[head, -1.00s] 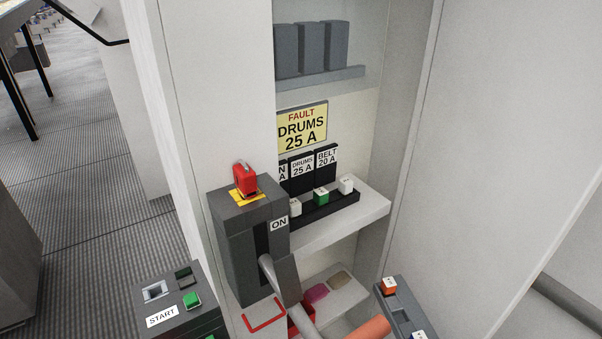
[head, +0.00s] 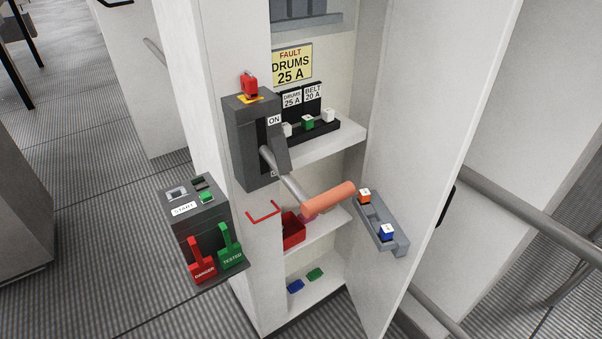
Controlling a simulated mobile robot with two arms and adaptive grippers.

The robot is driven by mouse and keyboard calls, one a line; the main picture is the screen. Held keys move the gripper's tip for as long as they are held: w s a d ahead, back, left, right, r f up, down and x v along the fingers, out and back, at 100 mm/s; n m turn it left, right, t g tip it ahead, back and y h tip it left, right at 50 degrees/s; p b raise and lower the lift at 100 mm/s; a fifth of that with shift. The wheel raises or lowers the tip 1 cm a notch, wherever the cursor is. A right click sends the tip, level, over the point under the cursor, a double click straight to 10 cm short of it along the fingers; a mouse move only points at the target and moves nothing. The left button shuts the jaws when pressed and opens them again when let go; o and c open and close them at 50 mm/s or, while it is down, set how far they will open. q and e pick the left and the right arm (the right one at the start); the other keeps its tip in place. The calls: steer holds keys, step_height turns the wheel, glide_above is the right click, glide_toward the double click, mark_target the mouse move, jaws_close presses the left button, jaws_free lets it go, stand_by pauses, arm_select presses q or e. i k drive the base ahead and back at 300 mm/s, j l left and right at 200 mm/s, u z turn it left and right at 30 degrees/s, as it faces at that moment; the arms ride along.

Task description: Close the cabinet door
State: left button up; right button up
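The cabinet door (head: 425,130) is a tall white panel at the right of the cabinet (head: 233,130). It stands open, swung outward, with its inner face toward the cabinet's inside. A black handle (head: 447,206) shows beyond the door's free edge. A grey holder (head: 378,226) with an orange-topped fuse (head: 364,195) and a blue-topped fuse (head: 387,232) is against the door's inner face. Neither of my grippers is in view.
A grey switch box (head: 250,150) marked ON has a lever whose orange grip (head: 328,198) sticks out in front of the opening. A START box (head: 195,215) with red and green tags stands lower left. A grey rail (head: 540,210) runs behind the door.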

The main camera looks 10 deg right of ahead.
mark_target(443, 59)
steer(key=k, duration=0.1)
steer(key=l, duration=0.75)
steer(key=k+l+z, duration=0.1)
steer(key=l, duration=0.7)
